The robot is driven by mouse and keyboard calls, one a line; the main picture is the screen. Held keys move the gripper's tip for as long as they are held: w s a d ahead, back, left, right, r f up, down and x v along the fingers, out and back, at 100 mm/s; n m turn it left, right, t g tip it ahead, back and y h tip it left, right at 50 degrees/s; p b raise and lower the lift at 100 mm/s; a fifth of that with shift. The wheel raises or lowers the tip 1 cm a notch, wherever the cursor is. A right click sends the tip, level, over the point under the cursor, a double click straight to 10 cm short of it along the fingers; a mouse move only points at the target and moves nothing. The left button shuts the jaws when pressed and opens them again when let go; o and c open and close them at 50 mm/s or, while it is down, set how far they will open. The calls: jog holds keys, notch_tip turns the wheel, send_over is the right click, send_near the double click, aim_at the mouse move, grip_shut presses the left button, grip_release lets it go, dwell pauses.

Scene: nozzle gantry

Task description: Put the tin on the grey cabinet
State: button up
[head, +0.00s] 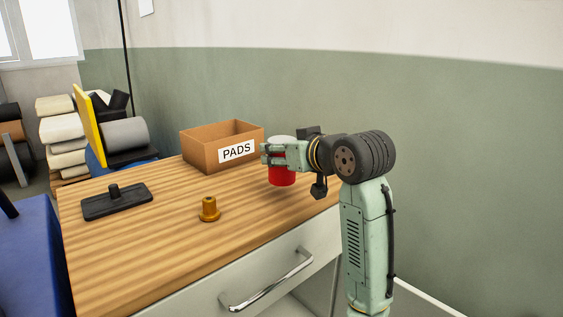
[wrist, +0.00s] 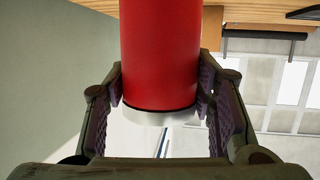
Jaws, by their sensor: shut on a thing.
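The red tin (head: 282,175) has a pale top and stands upright over the right part of the wooden worktop. My gripper (head: 272,153) is shut on its upper part from the right. I cannot tell whether its base touches the wood. In the wrist view the tin (wrist: 160,50) fills the middle, and the fingers of my gripper (wrist: 160,92) press on both sides near its pale end. A pale grey drawer front (head: 240,275) with a metal handle is below the worktop. No separate grey cabinet is clearly visible.
The front middle is clear. A green and white wall (head: 450,150) stands behind.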

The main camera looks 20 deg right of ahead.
jog(key=shift+w+f, duration=0.15)
jog(key=shift+f, duration=1.55)
jog(key=shift+f, duration=0.15)
jog(key=o, duration=1.4)
jog(key=shift+o, duration=0.2)
jog(key=shift+r+p, duration=0.2)
jog(key=shift+p, duration=0.1)
jog(key=b+v, duration=0.1)
jog(key=v, duration=1.1)
jog(key=shift+b, duration=0.3)
jog(key=shift+f, duration=0.1)
